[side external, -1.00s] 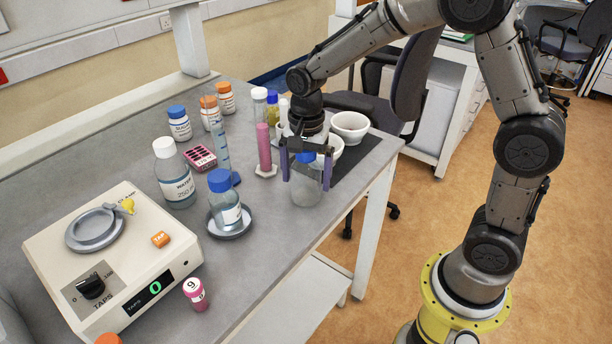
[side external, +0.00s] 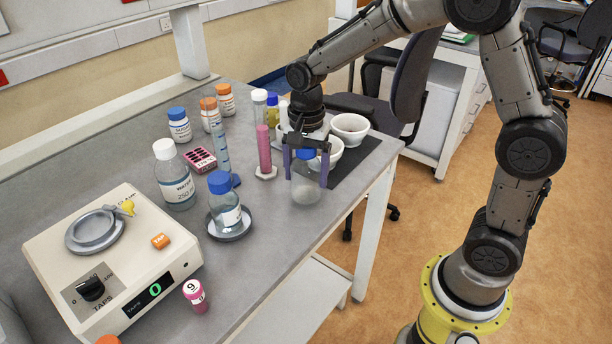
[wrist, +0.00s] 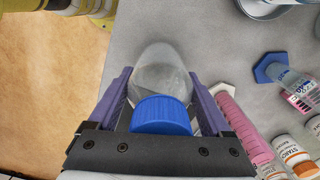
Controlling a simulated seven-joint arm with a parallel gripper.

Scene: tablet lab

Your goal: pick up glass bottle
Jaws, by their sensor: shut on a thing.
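A clear glass bottle (side external: 306,191) with a blue cap (wrist: 162,116) is upright between the fingers of my gripper (side external: 306,172), near the table's front edge. In the wrist view, the purple fingers of my gripper (wrist: 161,78) lie on both sides of the clear bottle body (wrist: 160,68). The gripper is shut on this bottle. I cannot tell whether its base touches the table. A second blue-capped bottle (side external: 226,212) stands on a grey dish (side external: 229,235) to the left.
A pink cylinder (side external: 264,150) and a blue-based measuring cylinder (side external: 221,150) stand close behind. White bowls (side external: 349,128) sit on a dark mat (side external: 355,163) at right. The table's front edge is near.

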